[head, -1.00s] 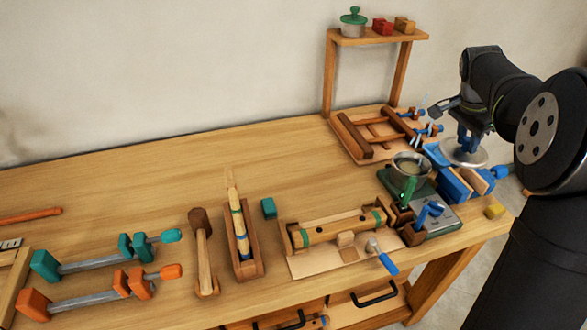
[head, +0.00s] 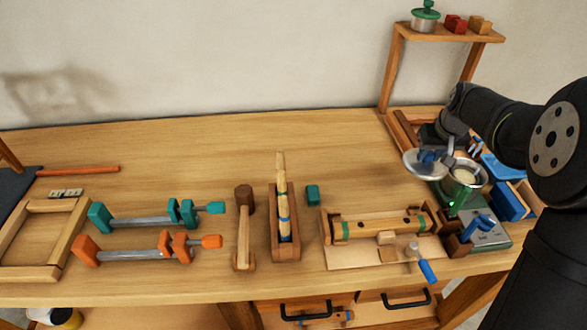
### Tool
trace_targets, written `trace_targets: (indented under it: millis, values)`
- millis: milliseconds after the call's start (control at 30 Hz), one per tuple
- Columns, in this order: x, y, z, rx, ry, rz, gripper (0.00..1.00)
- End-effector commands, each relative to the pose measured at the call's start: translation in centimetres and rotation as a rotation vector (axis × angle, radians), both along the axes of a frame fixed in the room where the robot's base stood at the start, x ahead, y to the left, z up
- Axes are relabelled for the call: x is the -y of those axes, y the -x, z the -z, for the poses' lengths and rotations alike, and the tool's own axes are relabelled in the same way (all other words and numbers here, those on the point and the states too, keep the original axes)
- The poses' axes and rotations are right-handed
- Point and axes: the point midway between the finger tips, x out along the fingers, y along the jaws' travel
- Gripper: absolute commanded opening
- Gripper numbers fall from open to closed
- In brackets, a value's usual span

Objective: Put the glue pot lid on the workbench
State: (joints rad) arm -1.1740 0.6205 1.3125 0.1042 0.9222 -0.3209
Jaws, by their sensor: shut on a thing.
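The glue pot lid (head: 411,168) is a round, shiny metal disc with a blue knob on top. My gripper (head: 428,157) is shut on the knob and holds the lid to the left of the open glue pot (head: 464,178). The pot is grey with pale glue inside and stands on a green base. The lid seems to be above the workbench (head: 150,160); I cannot tell its exact height. My arm comes in from the right and hides part of the back right corner.
A clamped wooden piece (head: 380,226) lies in front of the lid. A shelf (head: 450,33) stands behind. The bench's back middle is clear.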

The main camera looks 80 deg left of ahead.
Motion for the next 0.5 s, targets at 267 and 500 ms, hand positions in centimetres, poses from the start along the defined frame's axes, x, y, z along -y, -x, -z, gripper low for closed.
trace_targets:
  millis: [267,500]
  values:
    - [-0.7,1.7,0.7,0.000,-0.001,-0.126,0.05]
    - [-0.7,1.8,2.6,-0.001,0.002,-0.128,0.05]
